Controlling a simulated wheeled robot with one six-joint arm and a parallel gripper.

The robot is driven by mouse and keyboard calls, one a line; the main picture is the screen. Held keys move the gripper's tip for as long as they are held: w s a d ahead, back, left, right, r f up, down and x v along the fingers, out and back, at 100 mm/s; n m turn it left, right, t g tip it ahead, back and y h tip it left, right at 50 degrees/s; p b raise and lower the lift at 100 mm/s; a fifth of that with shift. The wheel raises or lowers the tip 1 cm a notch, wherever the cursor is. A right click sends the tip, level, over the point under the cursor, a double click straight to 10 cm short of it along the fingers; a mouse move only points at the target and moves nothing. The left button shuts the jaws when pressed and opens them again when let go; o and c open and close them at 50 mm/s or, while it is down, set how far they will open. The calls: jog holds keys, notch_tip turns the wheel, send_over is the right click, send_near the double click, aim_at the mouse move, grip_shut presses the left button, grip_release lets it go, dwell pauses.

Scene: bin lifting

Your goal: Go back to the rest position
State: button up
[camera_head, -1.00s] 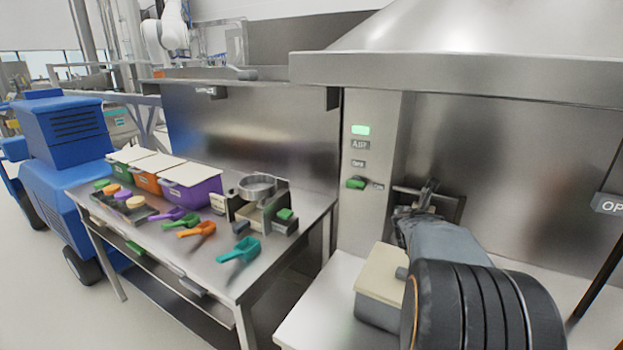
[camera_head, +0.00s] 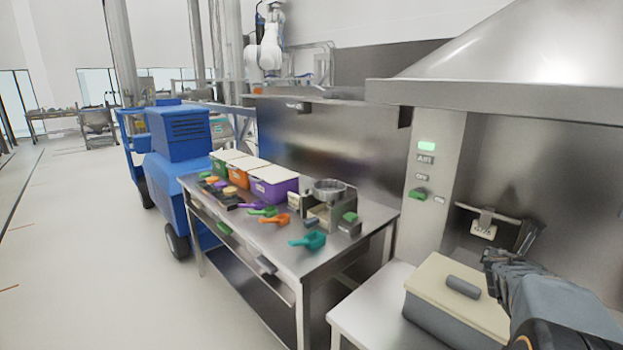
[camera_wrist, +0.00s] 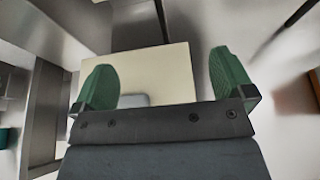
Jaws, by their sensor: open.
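My gripper (camera_head: 492,262) is at the right of the head view, above and beside a grey bin (camera_head: 445,325) with a cream lid (camera_head: 425,283) and a dark handle (camera_head: 463,287). In the wrist view my gripper (camera_wrist: 165,85) shows two green fingers spread wide apart with nothing between them. The cream lid (camera_wrist: 160,65) lies below and beyond the fingers, and part of the handle shows at its near edge. The bin stands on a steel table (camera_head: 370,300).
A steel bench (camera_head: 265,225) to the left carries green, orange and purple bins, coloured scoops (camera_head: 310,241) and a scale with a round pan (camera_head: 328,187). A blue machine (camera_head: 180,135) stands further left. Open floor lies at far left. A hood (camera_head: 500,75) overhangs the right.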

jog(key=s+a+f+m+g+y, duration=0.1)
jog(key=s+a+f+m+g, duration=0.15)
jog(key=s+m, duration=0.45)
jog(key=s+a+f+m+g, duration=0.2)
jog(key=f+m+g, duration=0.1)
jog(key=m, duration=0.8)
jog(key=s+a+m+y+p, duration=0.1)
jog(key=s+a+m+y, duration=0.1)
jog(key=a, duration=0.8)
jog(key=s+a+m+y+p, duration=0.1)
jog(key=s+a+m+y, duration=0.1)
jog(key=a, duration=0.8)
jog(key=s+a+m+y+p, duration=0.1)
jog(key=s+a+m+y, duration=0.2)
jog(key=a, duration=0.7)
jog(key=y, duration=0.2)
jog(key=shift+r+m+t+y+p, duration=0.3)
jog(key=shift+r+t+p, duration=0.05)
jog(key=shift+p, duration=0.05)
